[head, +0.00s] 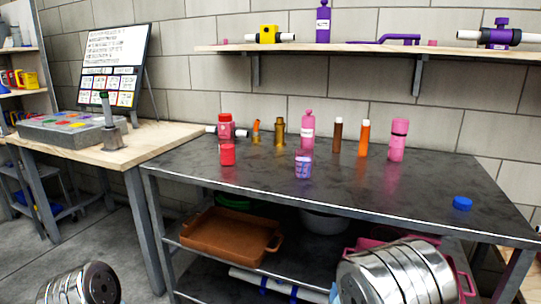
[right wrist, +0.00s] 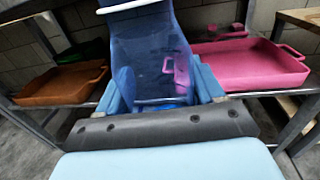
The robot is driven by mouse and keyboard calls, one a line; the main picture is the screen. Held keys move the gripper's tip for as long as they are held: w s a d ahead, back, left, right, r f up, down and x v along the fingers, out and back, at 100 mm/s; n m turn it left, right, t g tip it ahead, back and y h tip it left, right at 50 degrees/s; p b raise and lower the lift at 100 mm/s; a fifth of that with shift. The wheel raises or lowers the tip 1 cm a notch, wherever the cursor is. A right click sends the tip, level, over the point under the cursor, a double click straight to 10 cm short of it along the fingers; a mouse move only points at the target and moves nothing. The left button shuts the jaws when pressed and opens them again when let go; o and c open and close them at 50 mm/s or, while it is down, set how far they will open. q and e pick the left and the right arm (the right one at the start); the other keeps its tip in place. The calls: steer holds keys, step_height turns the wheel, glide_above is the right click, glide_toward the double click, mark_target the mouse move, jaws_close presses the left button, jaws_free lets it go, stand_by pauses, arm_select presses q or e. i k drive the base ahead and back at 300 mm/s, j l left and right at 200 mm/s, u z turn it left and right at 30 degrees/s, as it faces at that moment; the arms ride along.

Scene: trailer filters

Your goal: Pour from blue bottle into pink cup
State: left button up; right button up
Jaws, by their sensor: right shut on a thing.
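In the right wrist view my right gripper (right wrist: 160,85) is shut on a see-through blue bottle (right wrist: 150,50), its blue fingers on both sides of it. The bottle's top runs out of the picture, so its mouth cannot be made out. The gripper is in front of the table's lower shelf. My left gripper is out of view.
A blue cap (head: 462,203) lies at the right. A brown tray (head: 230,240) and a pink tray (right wrist: 245,70) are below.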

mark_target(303, 157)
steer(key=i+j+z, duration=0.25)
steer(key=j+z, duration=0.25)
steer(key=j, duration=0.2)
steer(key=i+j+z, duration=0.1)
steer(key=j+z, duration=0.15)
steer(key=j, duration=0.15)
